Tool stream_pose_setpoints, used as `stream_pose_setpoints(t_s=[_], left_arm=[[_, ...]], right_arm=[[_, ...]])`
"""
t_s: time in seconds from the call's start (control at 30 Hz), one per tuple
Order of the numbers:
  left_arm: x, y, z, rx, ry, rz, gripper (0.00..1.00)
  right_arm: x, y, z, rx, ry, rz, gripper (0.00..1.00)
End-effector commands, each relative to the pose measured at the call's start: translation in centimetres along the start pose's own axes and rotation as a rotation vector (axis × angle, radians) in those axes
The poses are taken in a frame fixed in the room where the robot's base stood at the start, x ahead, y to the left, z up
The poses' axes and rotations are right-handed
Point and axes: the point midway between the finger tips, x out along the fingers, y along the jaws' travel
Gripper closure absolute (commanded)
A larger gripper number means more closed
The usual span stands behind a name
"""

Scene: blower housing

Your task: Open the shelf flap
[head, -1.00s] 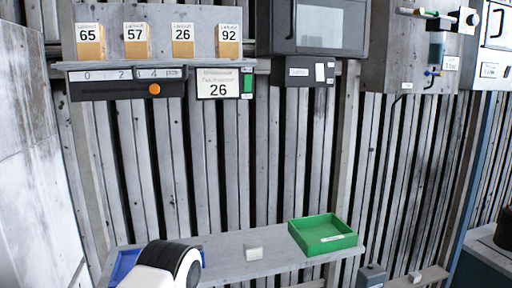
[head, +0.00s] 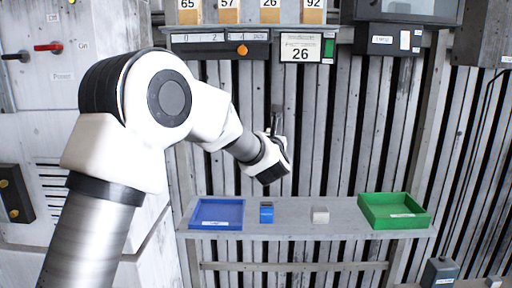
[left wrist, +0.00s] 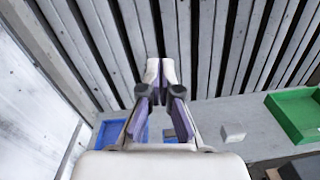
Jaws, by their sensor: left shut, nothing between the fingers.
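A dark box with a framed window (head: 408,10) sits at the top right of the head view, cut off by the picture edge. It may be the shelf flap, but I cannot tell for sure. My left gripper (head: 277,112) is raised in front of the slatted wall, below and left of that box and above the lower shelf (head: 340,218). In the left wrist view my left gripper (left wrist: 162,72) is shut and empty, its fingertips together before the slats. My right gripper is in neither view.
The lower shelf holds a blue tray (head: 218,213), a small blue block (head: 267,212), a pale block (head: 320,215) and a green tray (head: 394,211).

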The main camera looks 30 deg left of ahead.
Motion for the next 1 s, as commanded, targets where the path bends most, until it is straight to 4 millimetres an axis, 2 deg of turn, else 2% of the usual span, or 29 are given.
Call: stream_pose_setpoints(t_s=[0.03, 0.1, 0.2, 0.23, 0.33, 0.43, 0.8, 1.0], left_arm=[[-0.8, 2.1, 5.3, -0.063, -0.085, 0.027, 1.00], [-2.6, 4.8, 11.4, -0.122, -0.179, 0.049, 1.00], [-5.1, 7.3, 16.4, -0.170, -0.257, 0.064, 1.00], [-5.6, 7.7, 17.2, -0.177, -0.269, 0.066, 1.00], [-5.8, 8.2, 18.4, -0.184, -0.284, 0.068, 1.00], [-4.8, 8.3, 18.9, -0.183, -0.283, 0.068, 1.00], [2.0, 8.9, 20.9, -0.179, -0.282, 0.068, 1.00], [3.5, 9.0, 20.9, -0.180, -0.282, 0.067, 1.00]], right_arm=[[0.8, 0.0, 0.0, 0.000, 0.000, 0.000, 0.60], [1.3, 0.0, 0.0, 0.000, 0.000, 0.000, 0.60], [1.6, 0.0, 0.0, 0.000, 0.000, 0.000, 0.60], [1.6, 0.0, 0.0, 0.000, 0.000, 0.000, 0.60], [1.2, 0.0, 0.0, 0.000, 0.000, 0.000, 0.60], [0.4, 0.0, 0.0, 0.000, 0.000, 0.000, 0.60], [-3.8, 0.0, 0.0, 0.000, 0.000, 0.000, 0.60], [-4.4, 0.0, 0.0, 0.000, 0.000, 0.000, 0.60]])
